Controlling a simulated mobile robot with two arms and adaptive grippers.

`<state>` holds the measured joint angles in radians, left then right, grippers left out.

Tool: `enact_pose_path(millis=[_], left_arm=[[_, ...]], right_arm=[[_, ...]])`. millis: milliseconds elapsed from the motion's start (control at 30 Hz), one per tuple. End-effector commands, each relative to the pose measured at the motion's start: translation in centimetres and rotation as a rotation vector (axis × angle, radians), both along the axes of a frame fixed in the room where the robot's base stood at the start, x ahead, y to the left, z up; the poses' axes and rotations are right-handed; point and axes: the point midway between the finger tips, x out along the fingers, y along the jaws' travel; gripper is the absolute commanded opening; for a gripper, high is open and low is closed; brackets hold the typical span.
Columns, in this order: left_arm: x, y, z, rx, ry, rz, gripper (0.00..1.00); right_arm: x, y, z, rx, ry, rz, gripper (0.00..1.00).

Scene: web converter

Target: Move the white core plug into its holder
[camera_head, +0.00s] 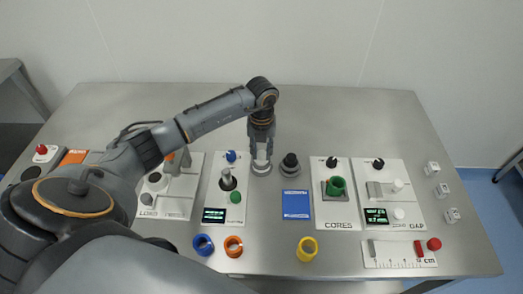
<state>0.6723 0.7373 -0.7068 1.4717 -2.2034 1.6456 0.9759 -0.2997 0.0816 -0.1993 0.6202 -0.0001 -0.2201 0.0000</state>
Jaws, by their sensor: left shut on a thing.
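My left gripper (261,152) points straight down at the back middle of the table. It is shut on a small pale thing, which looks like the white core plug (261,166); the fingers hide much of it. The plug is at or just above the table top; I cannot tell whether it touches. Just right of it stands a dark knob-like plug on a grey round base (290,165). I cannot tell for sure which thing is the white plug's holder. My right gripper is not in view.
Labelled panels stand along the table (340,110), including the CORES panel with a green ring (337,187). A blue ring (203,245), an orange ring (233,246) and a yellow ring (307,249) lie in front. A blue pad (296,204) lies mid-table. The back is clear.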

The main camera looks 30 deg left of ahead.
Motion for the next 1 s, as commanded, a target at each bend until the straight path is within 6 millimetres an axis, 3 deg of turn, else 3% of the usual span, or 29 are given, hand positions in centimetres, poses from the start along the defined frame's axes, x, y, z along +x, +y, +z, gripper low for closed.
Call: enact_pose_path(millis=[733, 767, 800, 867, 1000], left_arm=[[0.01, 0.02, -1.06, 0.0, 0.0, 0.0, 0.0], [0.01, 0.02, -1.06, 0.0, 0.0, 0.0, 0.31], [0.01, 0.02, -1.06, 0.0, 0.0, 0.0, 0.39], [0.0, 0.01, -1.06, 0.0, 0.0, 0.0, 0.52], [0.01, 0.01, -1.06, 0.0, 0.0, 0.0, 0.54]], right_arm=[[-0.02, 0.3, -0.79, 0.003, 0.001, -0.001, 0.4], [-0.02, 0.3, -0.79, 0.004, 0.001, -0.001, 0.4], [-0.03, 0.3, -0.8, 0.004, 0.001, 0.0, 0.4], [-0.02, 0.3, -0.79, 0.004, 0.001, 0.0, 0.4], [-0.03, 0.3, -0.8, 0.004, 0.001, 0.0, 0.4]])
